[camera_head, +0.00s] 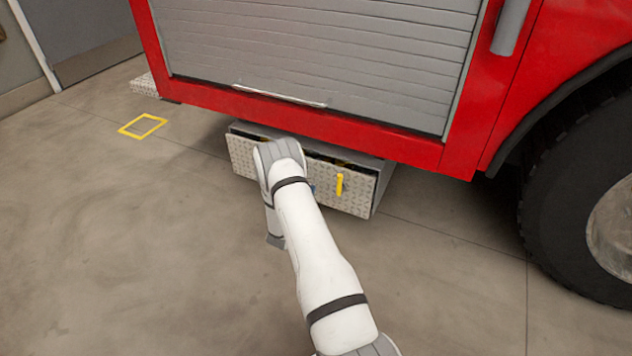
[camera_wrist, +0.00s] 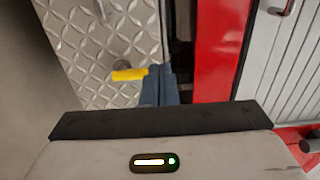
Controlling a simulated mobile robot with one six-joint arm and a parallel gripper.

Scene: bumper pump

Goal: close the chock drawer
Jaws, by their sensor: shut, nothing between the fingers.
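The chock drawer under the red truck body has a tread-plate front (camera_head: 355,201) with a yellow handle (camera_head: 339,184). In the head view a dark gap with bits of yellow inside shows above the front, so the drawer stands partly open. My arm covers the middle of the front. In the wrist view the plate (camera_wrist: 85,45) fills the upper left, with a yellow piece (camera_wrist: 128,75) right beside my gripper (camera_wrist: 158,72). My gripper is shut and empty, its blue fingers at the plate's edge by the dark gap. I cannot tell whether they touch it.
The red truck body (camera_head: 420,152) with a grey roller shutter (camera_head: 320,50) hangs over the drawer. A large black tyre (camera_head: 560,190) stands at the right. A yellow square outline (camera_head: 143,126) marks the floor at the left. The concrete floor in front is clear.

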